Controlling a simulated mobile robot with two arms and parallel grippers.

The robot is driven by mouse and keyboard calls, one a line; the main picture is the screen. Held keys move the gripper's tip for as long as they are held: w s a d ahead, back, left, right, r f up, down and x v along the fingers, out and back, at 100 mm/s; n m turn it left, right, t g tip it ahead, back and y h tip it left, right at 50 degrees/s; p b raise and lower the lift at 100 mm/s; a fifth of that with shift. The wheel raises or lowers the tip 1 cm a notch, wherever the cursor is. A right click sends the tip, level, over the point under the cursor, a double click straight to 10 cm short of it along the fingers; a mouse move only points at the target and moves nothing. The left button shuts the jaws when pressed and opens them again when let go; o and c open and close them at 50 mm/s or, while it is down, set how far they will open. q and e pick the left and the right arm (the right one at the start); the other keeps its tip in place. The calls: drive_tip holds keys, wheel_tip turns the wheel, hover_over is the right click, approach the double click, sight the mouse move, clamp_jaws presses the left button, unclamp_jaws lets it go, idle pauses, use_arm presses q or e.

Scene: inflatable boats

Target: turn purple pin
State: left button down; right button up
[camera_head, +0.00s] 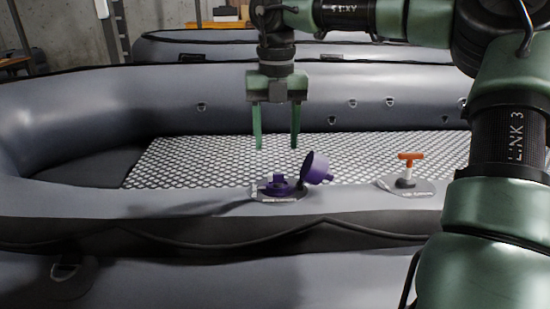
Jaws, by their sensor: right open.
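The purple pin (278,184) sits low in a round valve fitting on the top of the near grey boat tube. A purple cap (317,168) stands tilted open at the right side of the same valve. My right gripper (275,144) hangs above the valve, pointing down with its two green fingers spread apart. Nothing is between the fingers, and the tips appear above the pin, apart from it. My left gripper is not in view.
An orange T-shaped handle (409,158) stands on a grey patch to the right. The grey inflatable boat (120,204) has a metal tread-plate floor (200,160) behind the valve. Another boat (180,45) lies behind. My right arm fills the right side.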

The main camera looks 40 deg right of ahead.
sight(276, 174)
drive_tip(key=f, duration=0.7)
drive_tip(key=shift+s+a+f, duration=0.15)
drive_tip(key=shift+s+f, duration=0.05)
drive_tip(key=shift+f, duration=0.1)
clamp_jaws()
